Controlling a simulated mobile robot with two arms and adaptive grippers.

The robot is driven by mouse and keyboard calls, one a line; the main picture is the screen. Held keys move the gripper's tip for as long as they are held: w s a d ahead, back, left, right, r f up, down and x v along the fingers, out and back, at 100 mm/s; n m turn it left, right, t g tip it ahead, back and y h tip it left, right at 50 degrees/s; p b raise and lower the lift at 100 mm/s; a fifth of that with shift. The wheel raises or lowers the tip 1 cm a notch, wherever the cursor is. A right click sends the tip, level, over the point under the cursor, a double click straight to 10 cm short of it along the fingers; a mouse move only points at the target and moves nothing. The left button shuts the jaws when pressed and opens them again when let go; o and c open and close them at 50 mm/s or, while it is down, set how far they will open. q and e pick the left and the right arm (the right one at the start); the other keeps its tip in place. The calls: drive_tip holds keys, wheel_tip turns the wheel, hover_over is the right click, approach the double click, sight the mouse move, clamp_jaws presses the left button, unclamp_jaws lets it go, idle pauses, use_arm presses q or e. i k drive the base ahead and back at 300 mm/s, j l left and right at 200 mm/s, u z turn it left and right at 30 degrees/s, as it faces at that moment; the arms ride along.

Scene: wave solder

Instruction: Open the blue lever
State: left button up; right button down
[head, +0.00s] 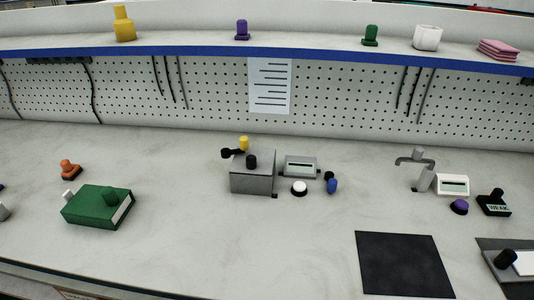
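The blue lever (332,187) is a small, short blue cylinder in the middle of the bench in the head view. It joins or sits against a small black piece (328,175), just right of a grey display box (300,167). A grey box (253,178) with a black knob on top and a yellow-topped part behind stands to its left. A round white button (299,188) lies between them. The lever is too small to tell whether it is open or closed. Neither of my grippers is in view.
A dark mat (404,264) lies at the front right. A faucet-like grey fixture (424,178), a white display box (453,185) and a purple button (459,207) stand to the right. A green book-like box (88,207) is at left. The bench front of the lever is clear.

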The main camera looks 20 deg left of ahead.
sight(332, 184)
drive_tip(key=k+z, duration=0.45)
drive_tip(key=k+l+z, duration=0.15)
drive_tip(key=k+z, duration=0.3)
drive_tip(key=i, duration=0.05)
